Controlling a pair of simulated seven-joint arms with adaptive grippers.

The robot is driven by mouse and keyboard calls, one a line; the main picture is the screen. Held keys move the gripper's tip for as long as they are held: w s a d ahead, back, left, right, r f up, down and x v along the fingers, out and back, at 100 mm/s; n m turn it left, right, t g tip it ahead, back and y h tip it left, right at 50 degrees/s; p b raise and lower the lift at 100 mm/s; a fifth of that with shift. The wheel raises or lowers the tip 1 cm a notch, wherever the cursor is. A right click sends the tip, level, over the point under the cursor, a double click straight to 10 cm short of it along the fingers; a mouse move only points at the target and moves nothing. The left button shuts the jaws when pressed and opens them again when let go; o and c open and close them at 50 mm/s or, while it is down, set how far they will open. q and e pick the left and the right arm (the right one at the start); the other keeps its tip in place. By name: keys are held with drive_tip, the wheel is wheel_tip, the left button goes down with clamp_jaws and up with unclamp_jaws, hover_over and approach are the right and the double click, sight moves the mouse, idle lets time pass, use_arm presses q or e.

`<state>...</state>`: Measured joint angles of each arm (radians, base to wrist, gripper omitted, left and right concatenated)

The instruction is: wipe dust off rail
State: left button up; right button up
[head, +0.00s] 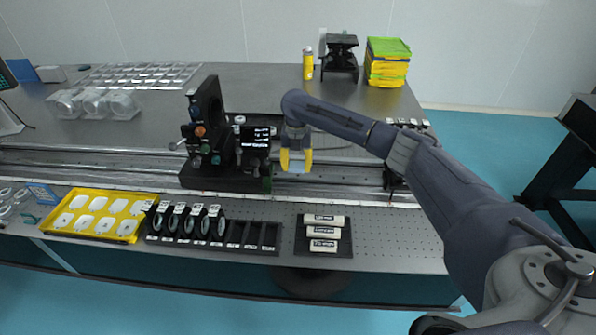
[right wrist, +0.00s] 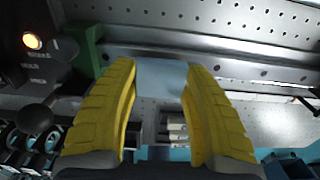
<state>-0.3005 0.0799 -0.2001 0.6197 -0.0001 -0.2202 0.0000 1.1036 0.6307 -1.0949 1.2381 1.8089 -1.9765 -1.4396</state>
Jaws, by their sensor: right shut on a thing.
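My right gripper (head: 297,160) has yellow fingers and is over the long metal rail (head: 345,183), just right of the black optics mount. It is shut on a pale blue wipe (right wrist: 162,76), which spans the gap between the fingertips in the right wrist view. The wipe also shows as a small pale patch between the fingers in the head view (head: 297,168). The rail (right wrist: 225,62) runs behind the fingertips in the right wrist view. I cannot tell whether the wipe touches the rail. No dust can be made out. My left gripper is out of view.
The black optics mount (head: 207,130) stands on the rail close left of the gripper. A yellow tray (head: 130,227), a black rack of round optics (head: 232,245) and a black holder with labelled white blocks (head: 343,244) line the front. A yellow bottle (head: 308,70) stands at the back.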

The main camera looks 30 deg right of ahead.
drive_tip(key=shift+r, duration=2.45)
